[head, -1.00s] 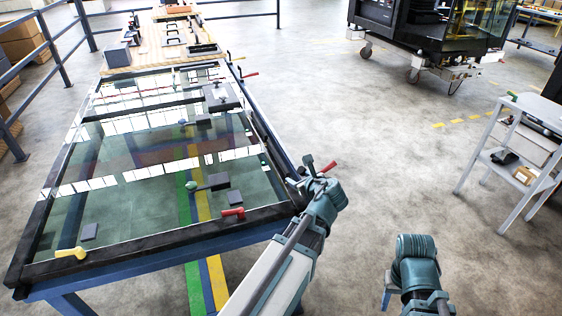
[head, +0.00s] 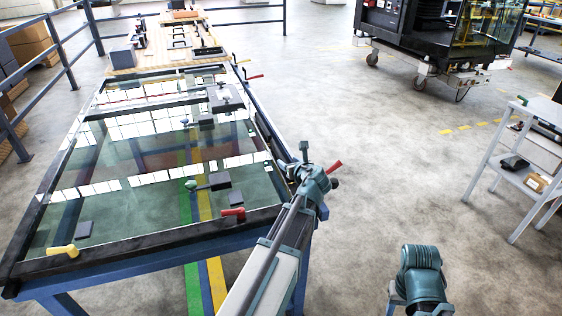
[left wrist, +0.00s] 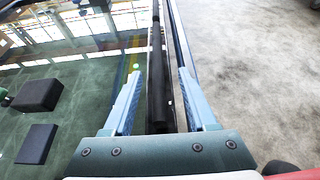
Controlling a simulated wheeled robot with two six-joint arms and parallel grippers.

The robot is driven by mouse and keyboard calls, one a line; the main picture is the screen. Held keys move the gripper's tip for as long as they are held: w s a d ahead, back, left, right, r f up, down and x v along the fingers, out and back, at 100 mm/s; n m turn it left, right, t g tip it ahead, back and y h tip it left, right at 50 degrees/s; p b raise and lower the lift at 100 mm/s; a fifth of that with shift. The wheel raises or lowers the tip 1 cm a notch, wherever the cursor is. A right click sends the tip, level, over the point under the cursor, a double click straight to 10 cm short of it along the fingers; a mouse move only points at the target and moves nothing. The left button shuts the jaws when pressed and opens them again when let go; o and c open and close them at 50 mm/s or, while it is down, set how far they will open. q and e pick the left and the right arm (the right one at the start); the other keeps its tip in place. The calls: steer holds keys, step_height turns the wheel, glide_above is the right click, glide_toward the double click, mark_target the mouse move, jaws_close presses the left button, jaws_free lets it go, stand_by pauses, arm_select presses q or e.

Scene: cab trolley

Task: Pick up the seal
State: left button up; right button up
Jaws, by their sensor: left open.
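A long black strip, which looks like the seal (left wrist: 158,95), runs away from me along the right edge of the glass in the left wrist view. My left gripper (left wrist: 158,75) is open, with one pale blue finger on each side of the strip. I cannot tell whether either finger touches it. In the head view my left gripper (head: 302,172) is at the right edge of the glass-topped table (head: 130,246), and its fingers are mostly hidden by the wrist. My right gripper is out of view; only part of that arm shows at the bottom.
Dark blocks (head: 219,180), a red handle (head: 233,213) and a yellow handle (head: 62,251) lie on the table. A wooden board with tools (head: 165,55) stands beyond it. A grey shelf trolley (head: 510,172) is at the right. The floor between is clear.

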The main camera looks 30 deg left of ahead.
mark_target(284, 159)
arm_select(q)
steer(key=shift+b+x, duration=1.1)
steer(key=shift+x, duration=1.6)
steer(key=shift+s+a, duration=0.1)
steer(key=shift+s, duration=0.1)
jaws_close()
